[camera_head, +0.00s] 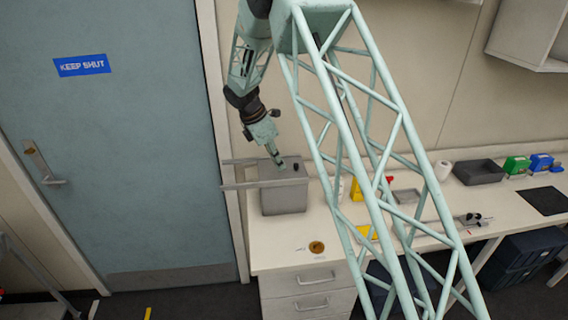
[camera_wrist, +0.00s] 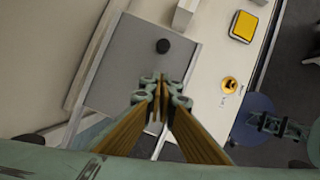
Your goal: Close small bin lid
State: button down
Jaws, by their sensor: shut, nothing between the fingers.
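The small grey bin (camera_head: 284,197) stands at the left end of the white counter. Its flat grey lid, with a round black knob, appears to lie over the top; I cannot tell whether it is fully seated. In the wrist view the lid (camera_wrist: 135,62) spreads out ahead, with the black knob (camera_wrist: 163,46) beyond the fingertips. My gripper (camera_head: 281,166) points down at the lid, left of the knob. It also shows in the wrist view (camera_wrist: 162,88), with fingers together and empty. Whether the fingertips touch the lid is unclear.
Pale bars (camera_head: 240,186) extend left from the bin toward the blue door (camera_head: 120,160). A small orange-brown disc (camera_head: 316,247) lies in front of the bin. Yellow items and a dark tray (camera_head: 479,172) sit farther right. The wall is close behind.

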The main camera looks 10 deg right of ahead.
jog(key=v, duration=0.9)
jog(key=shift+r+b, duration=0.4)
jog(key=shift+r, duration=0.05)
jog(key=s+d+r+m+y+b, duration=0.1)
jog(key=s+d+r+m+b, duration=0.3)
jog(key=s, duration=0.6)
jog(key=s+d+r+m+t+y+b, duration=0.1)
jog(key=s+r+m, duration=0.2)
jog(key=s+r, duration=0.5)
jog(key=s+d+r+m+y+b, duration=0.1)
jog(key=s+d+r+m+b, duration=0.25)
jog(key=s, duration=0.85)
jog(key=s+f+m+b, duration=0.2)
jog(key=s+m, duration=0.1)
jog(key=s, duration=0.7)
jog(key=s+f+m+t+y+b, duration=0.1)
jog(key=s+f+m+b, duration=0.1)
jog(key=s, duration=0.9)
jog(key=s+f+m+t+b, duration=0.1)
jog(key=s+f+m+b, duration=0.2)
jog(key=s, duration=0.7)
jog(key=shift+s+f+m, duration=0.2)
jog(key=shift+f+m, duration=0.55)
jog(key=shift+m, duration=0.2)
